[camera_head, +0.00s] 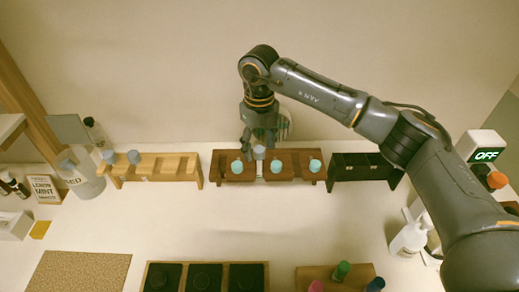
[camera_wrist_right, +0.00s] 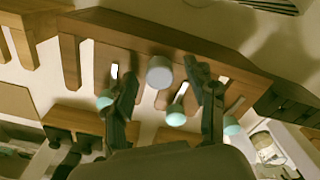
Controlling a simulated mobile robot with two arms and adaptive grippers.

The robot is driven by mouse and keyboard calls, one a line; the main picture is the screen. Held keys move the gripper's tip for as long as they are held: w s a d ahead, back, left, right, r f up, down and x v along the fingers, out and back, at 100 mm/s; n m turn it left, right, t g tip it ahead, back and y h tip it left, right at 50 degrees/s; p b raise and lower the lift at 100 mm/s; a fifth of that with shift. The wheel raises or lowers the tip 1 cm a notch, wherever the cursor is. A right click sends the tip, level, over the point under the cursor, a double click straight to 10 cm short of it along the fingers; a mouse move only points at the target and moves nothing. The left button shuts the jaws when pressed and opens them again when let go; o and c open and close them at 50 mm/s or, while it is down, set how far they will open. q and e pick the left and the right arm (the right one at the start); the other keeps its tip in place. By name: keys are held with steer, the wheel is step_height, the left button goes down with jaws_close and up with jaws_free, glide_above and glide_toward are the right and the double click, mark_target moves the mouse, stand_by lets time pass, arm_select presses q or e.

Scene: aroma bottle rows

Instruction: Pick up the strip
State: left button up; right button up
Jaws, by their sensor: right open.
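My right gripper (camera_head: 260,140) is open above the back of the middle brown wooden rack (camera_head: 220,172). In the right wrist view its two fingers (camera_wrist_right: 165,110) are apart, with a grey-blue cap (camera_wrist_right: 159,72) showing between them; I cannot tell whether they touch it. The rack also holds teal caps (camera_head: 276,166) along its front. I cannot clearly make out a strip. Small pale slivers (camera_wrist_right: 181,92) show at the rack in the wrist view, but I cannot tell what they are. A clear striped object (camera_head: 286,125) is partly hidden behind the gripper. My left gripper is not in view.
A light wooden rack (camera_head: 160,163) with grey-blue caps stands left, and a black rack (camera_head: 352,168) stands right. A dark-celled tray (camera_head: 205,265) and a wooden block (camera_head: 318,272) with coloured caps lie in front. The white tabletop between is clear.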

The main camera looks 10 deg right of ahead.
steer(key=shift+f, duration=0.15)
steer(key=c, duration=1)
steer(key=shift+r+b, duration=1.55)
steer(key=shift+r, duration=7.55)
